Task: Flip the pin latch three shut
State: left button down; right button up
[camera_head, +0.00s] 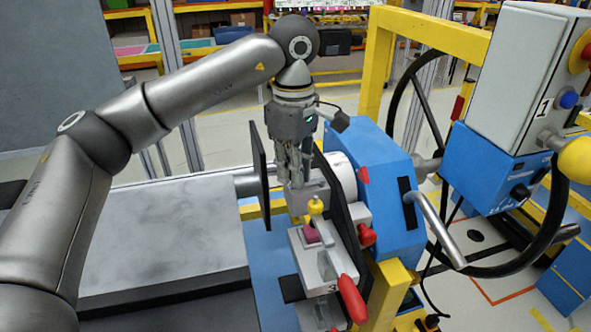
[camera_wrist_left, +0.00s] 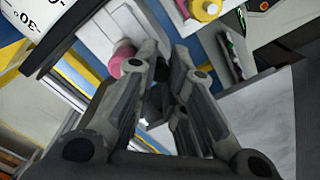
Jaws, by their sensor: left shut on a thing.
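My left gripper (camera_head: 294,178) points down over the grey metal block of the dashboard module, just behind a yellow knob (camera_head: 315,206). Its fingers are shut on a small part that they mostly hide. In the left wrist view, the fingers (camera_wrist_left: 168,60) close in beside a pink round knob (camera_wrist_left: 126,62), with a yellow knob (camera_wrist_left: 206,9) farther up. I cannot tell which visible part is pin latch three. My right gripper is not in view.
A red lever handle (camera_head: 352,299) and a red knob (camera_head: 367,236) stand close in front of the gripper. A black upright plate (camera_head: 259,165) stands to its left. A blue housing (camera_head: 376,180) and black handwheel lie right. A grey flat surface (camera_head: 165,235) at left is clear.

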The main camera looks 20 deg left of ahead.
pick_arm(q)
jog(key=c, duration=1.4)
grip_release()
jog(key=shift+c, duration=0.2)
jog(key=shift+r, duration=0.1)
notch_tip(320, 180, up, 7)
jog(key=shift+f, duration=0.2)
jog(key=shift+r, duration=0.65)
jog(key=shift+s, duration=0.1)
